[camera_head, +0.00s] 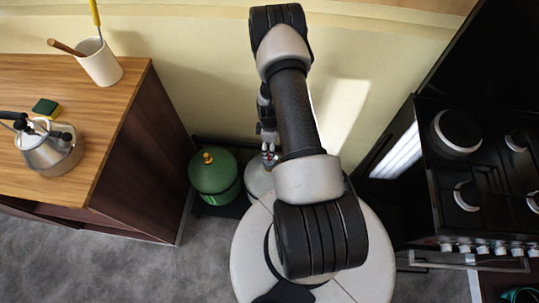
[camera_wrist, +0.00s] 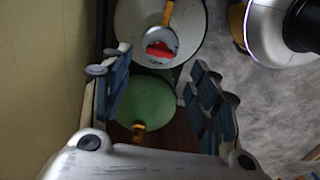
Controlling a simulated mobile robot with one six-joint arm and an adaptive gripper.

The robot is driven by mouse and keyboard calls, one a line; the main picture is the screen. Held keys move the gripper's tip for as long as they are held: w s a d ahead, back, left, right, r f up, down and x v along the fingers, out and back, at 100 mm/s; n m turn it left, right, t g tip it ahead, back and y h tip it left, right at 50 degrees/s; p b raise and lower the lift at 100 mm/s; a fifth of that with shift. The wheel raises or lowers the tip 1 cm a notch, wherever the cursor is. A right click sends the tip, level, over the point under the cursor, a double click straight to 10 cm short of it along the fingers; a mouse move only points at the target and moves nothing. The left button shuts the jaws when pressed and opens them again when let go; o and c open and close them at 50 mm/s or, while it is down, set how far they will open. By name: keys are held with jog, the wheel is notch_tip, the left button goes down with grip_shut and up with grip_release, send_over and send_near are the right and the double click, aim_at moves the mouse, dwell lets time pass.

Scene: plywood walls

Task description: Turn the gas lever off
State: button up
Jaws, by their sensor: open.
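A green gas cylinder (camera_head: 214,178) with a brass valve stands on the floor. A pale cylinder (camera_head: 257,181) stands to its right, partly hidden by my arm. In the wrist view, the pale cylinder (camera_wrist: 195,22) carries a round light fitting with a red part (camera_wrist: 160,49) and an orange-yellow lever-like piece (camera_wrist: 167,14). The green cylinder (camera_wrist: 155,97) and its brass valve (camera_wrist: 138,131) show between my fingers. My gripper (camera_wrist: 158,92) is open and empty above the cylinders, its fingers apart from the red part. In the head view my gripper (camera_head: 267,128) is small and partly hidden.
A wooden cabinet (camera_head: 165,150) with a kettle (camera_head: 50,150), sponge (camera_head: 46,107) and utensil cup (camera_head: 100,64) stands left. The yellow wall (camera_head: 200,90) is close behind the cylinders. Grey floor is clear at lower left.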

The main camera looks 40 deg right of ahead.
notch_tip(320, 180, down, 7)
jog(key=shift+f+b, duration=0.1)
jog(key=shift+b, duration=0.7)
jog(key=shift+c, duration=0.4)
jog(key=c, duration=1)
